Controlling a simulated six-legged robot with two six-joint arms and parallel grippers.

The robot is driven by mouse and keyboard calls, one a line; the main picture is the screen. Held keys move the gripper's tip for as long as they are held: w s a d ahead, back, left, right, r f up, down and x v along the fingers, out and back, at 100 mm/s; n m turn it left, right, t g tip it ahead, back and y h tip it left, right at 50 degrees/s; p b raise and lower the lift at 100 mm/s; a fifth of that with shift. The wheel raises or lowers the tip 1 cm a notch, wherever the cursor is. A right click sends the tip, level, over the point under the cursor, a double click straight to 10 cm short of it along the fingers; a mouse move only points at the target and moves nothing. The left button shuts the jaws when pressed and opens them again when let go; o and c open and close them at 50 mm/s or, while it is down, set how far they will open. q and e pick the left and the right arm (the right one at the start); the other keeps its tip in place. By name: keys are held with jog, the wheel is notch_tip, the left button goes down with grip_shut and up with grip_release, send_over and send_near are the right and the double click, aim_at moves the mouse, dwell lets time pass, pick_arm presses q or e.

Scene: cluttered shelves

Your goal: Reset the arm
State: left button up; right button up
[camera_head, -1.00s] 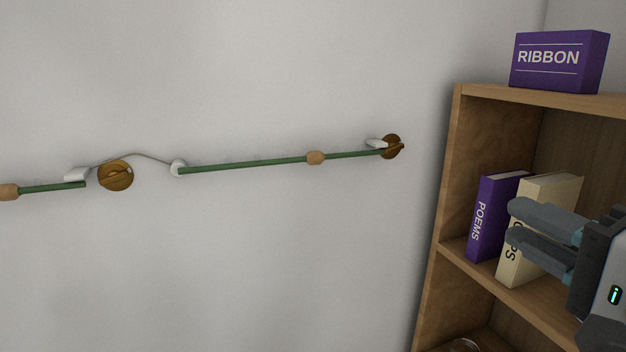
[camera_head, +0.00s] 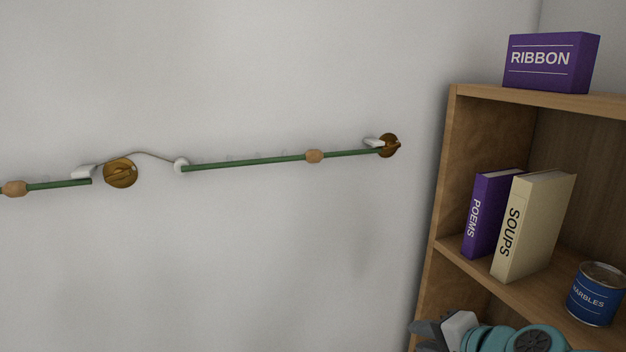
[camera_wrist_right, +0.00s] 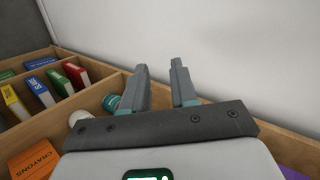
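My right gripper (camera_head: 424,335) is at the bottom edge of the head view, in front of the lower part of the shelf unit, pointing left. Part of it is cut off by the frame edge. In the right wrist view its two fingers (camera_wrist_right: 161,70) stand apart with nothing between them, in front of a bare pale wall. My teal arm shows beside it in the head view. My left gripper is not in view.
A wooden shelf unit (camera_head: 444,190) holds a purple POEMS book (camera_head: 488,215), a cream SOUPS book (camera_head: 533,225) and a blue MARBLES can (camera_head: 596,294). A purple RIBBON box (camera_head: 550,62) sits on top. A green rod (camera_head: 245,162) runs along the wall; the wall before the fingers is clear.

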notch_tip(320, 180, down, 16)
jog(key=s+a+g, duration=0.2)
jog(key=g, duration=0.2)
jog(key=s+a+f+n+g, duration=0.2)
jog(key=s+f+n, duration=0.2)
jog(key=s+f, duration=0.6)
jog(key=s+a+f+n+g, duration=0.3)
jog(key=s+f+n, duration=0.2)
jog(key=s+f, duration=0.6)
notch_tip(320, 180, down, 3)
jog(key=shift+r+n+g+h, duration=0.2)
jog(key=shift+n+g+h, duration=0.1)
jog(key=shift+w, duration=0.1)
jog(key=shift+a, duration=0.1)
